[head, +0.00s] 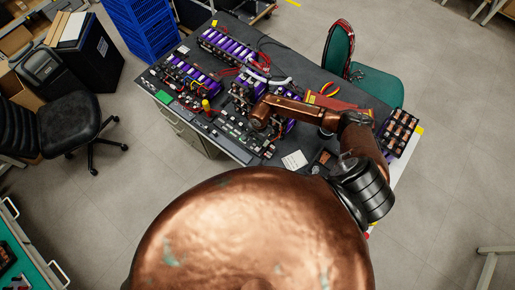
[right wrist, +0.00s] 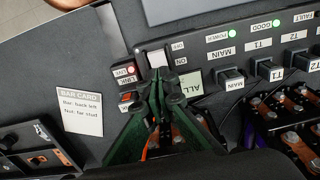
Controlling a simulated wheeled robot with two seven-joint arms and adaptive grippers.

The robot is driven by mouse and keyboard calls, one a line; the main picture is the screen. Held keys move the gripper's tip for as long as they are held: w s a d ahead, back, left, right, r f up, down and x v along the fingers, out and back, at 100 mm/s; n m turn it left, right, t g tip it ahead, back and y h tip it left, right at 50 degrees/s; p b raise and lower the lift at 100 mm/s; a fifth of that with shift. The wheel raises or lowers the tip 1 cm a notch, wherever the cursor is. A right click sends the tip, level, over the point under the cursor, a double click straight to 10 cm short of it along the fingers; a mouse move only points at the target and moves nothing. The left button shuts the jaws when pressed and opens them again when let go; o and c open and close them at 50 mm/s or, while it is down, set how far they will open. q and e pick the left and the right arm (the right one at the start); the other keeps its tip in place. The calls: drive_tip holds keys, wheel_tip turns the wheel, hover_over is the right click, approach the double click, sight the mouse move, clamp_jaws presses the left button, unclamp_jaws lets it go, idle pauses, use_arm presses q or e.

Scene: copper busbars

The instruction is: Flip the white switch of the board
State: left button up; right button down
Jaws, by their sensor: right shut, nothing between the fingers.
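My left gripper is not in view.
Beside the switch are a red LIVE light (right wrist: 131,70), an ALL label (right wrist: 191,84) and several black MAIN, T1 and T2 switches. A bar card (right wrist: 80,108) lies to the left. Purple busbar units (head: 228,45) and cables crowd the table. A green chair (head: 366,75) stands behind it.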

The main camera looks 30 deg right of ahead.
drive_tip(key=shift+r+p, duration=1.2)
drive_tip(key=shift+r, duration=1.35)
drive_tip(key=shift+a+f, duration=0.1)
